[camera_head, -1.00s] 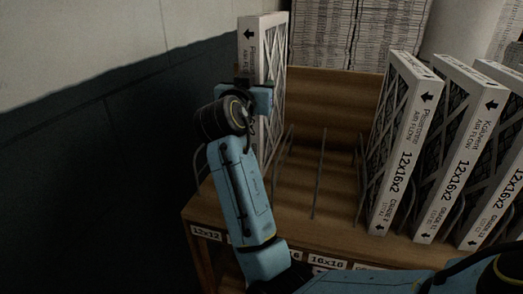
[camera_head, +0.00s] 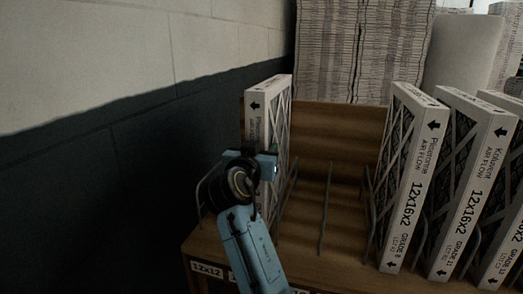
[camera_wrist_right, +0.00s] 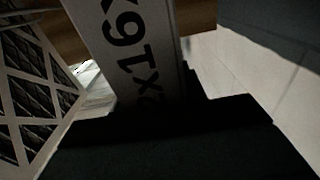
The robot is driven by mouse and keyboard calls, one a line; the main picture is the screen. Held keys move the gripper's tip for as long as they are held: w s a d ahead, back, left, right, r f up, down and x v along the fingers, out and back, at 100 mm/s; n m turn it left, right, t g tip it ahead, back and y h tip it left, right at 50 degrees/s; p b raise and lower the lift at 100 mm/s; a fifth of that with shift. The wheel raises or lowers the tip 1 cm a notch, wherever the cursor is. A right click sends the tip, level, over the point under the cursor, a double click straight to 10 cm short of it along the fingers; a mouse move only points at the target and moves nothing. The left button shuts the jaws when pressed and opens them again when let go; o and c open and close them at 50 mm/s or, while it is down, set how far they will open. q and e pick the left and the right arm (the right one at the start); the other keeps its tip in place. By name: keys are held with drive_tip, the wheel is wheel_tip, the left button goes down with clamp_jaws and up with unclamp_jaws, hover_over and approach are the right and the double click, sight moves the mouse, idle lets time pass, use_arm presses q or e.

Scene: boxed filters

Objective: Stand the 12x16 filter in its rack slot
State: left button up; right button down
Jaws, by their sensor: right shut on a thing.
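My right gripper (camera_head: 264,162) is shut on a filter, a tall white-framed box with a mesh face (camera_head: 281,125) and a white spine (camera_head: 255,112). It holds the filter upright near the left end of the wooden rack (camera_head: 310,127). The gripper and arm hide the lower spine. The filter's lower part is down beside the wire dividers (camera_head: 325,210); whether it touches the shelf is hidden. In the right wrist view its printed spine (camera_wrist_right: 130,50) shows part of a size, "x16x". My left gripper is not in view.
Several filters stand upright at the right, the nearest (camera_head: 415,180) marked 12x16x2. Empty wire slots lie between it and the held filter. A size label (camera_head: 207,268) reading 12x12 is on the front edge. A wall (camera_head: 130,170) runs close on the left. Paper-like stacks (camera_head: 360,50) stand behind.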

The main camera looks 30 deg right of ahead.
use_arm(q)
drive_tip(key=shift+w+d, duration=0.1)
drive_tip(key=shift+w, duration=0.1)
use_arm(e)
drive_tip(key=c, duration=0.8)
unclamp_jaws()
drive_tip(key=shift+f, duration=0.1)
drive_tip(key=shift+c, duration=0.2)
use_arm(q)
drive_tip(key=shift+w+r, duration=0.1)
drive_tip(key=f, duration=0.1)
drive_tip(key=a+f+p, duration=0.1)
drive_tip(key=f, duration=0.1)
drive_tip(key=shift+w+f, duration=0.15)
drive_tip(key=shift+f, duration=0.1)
use_arm(e)
drive_tip(key=v, duration=1.2)
